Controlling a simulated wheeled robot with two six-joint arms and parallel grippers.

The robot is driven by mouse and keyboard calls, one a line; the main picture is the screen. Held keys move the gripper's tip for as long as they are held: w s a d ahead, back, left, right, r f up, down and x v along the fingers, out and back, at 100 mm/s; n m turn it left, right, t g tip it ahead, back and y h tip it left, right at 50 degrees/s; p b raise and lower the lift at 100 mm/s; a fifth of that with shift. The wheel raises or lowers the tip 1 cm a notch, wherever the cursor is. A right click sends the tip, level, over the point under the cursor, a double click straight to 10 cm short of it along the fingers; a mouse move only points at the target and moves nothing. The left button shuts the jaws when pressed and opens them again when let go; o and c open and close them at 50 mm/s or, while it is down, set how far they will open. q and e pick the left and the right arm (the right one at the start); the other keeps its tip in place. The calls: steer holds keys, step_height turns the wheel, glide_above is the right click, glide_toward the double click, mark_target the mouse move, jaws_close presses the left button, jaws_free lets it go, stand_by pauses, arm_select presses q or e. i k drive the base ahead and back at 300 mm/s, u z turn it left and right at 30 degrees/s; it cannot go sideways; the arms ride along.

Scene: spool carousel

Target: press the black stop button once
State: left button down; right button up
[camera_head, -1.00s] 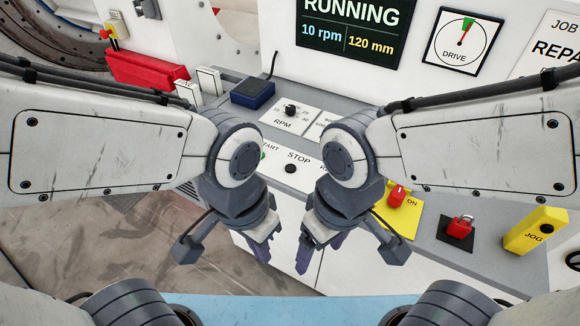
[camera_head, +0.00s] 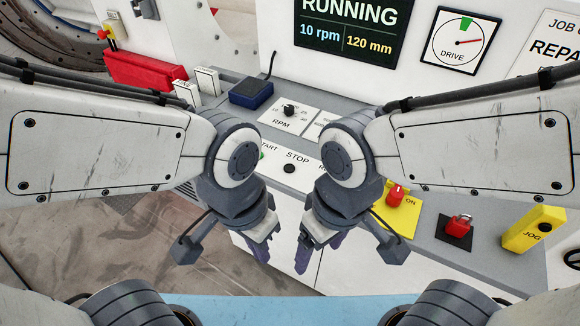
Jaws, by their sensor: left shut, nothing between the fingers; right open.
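The black stop button (camera_head: 289,168) sits on a white panel below the word STOP, on the sloping console (camera_head: 300,180). It shows in the gap between my two arms, and nothing touches it. My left gripper (camera_head: 262,250) is shut and empty, hanging below and left of the button in front of the white cabinet. My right gripper (camera_head: 303,255) is open and empty, below and slightly right of the button. The START button beside it is mostly hidden by my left arm; the label to the right is partly hidden by my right arm.
A screen (camera_head: 350,28) reads RUNNING, 10 rpm, 120 mm. A DRIVE dial (camera_head: 461,42) hangs beside it.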

mark_target(289, 168)
steer(key=u, duration=0.3)
steer(key=k, duration=0.65)
steer(key=z, duration=1.15)
steer(key=i, duration=0.5)
steer(key=u, duration=0.05)
